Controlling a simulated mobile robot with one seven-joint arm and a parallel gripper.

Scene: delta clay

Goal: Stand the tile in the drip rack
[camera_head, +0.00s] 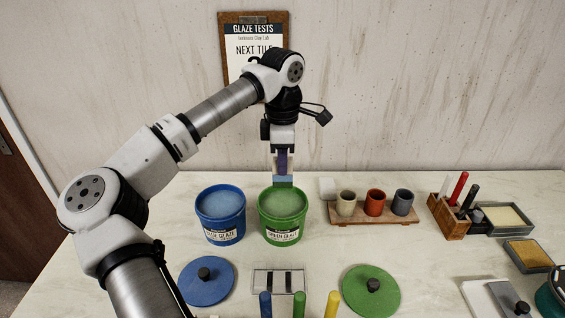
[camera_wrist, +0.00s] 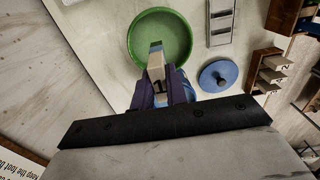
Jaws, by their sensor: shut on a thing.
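My gripper (camera_head: 282,168) points down over the back of the green glaze bucket (camera_head: 283,213). In the wrist view the tile (camera_wrist: 156,68) is beige with a dark "1", between the purple fingers, in front of the green bucket (camera_wrist: 186,38). I cannot tell whether its tip is inside the bucket's rim. The drip rack (camera_head: 258,283), a pale metal frame with dark slots, lies in front of the buckets. It also shows in the wrist view (camera_wrist: 221,41).
The blue glaze bucket (camera_head: 221,215) stands left of the green one. A blue lid (camera_head: 206,285) and a green lid (camera_head: 371,297) flank the rack. Coloured handles (camera_head: 332,303) rise at the front edge. Cups on a wooden tray (camera_head: 374,222) stand to the right. A clipboard (camera_head: 233,70) hangs behind.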

